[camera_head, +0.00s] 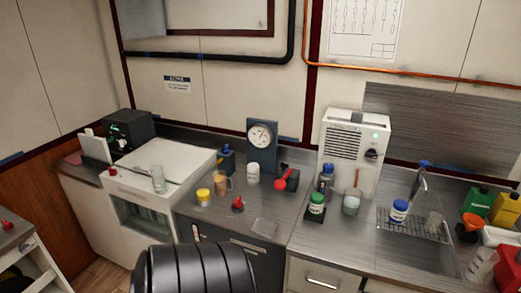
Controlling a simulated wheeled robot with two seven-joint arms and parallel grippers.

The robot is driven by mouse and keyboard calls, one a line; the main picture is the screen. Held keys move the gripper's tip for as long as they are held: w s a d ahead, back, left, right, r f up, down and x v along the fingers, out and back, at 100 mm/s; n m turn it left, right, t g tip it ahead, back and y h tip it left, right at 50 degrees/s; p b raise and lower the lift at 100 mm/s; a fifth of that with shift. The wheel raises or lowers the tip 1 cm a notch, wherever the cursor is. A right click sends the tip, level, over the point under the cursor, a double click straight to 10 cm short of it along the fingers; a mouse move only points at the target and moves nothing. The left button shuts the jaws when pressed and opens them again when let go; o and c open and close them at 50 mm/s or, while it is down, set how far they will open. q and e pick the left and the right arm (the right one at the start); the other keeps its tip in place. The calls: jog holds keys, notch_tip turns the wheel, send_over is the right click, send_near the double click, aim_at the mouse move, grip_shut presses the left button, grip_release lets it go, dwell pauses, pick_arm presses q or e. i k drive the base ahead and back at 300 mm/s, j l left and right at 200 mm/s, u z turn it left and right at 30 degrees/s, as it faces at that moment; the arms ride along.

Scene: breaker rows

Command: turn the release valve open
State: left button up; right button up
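A dark panel with a round white gauge (262,135) stands at the back of the grey counter. Just right of its foot is a small dark fitting with a red handle (282,170), which looks like the release valve. The handle appears tilted up to the left; I cannot tell from this view whether the valve is open or shut. Neither of my grippers shows in the head view.
A white cup (253,173), a yellow-lidded jar (203,197), an amber mug (221,183) and a red-topped item (238,204) stand left of the valve. A white machine (352,150), bottles and a sink rack (415,225) are right.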

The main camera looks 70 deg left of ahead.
aim_at(237, 204)
jog(key=u, duration=2.3)
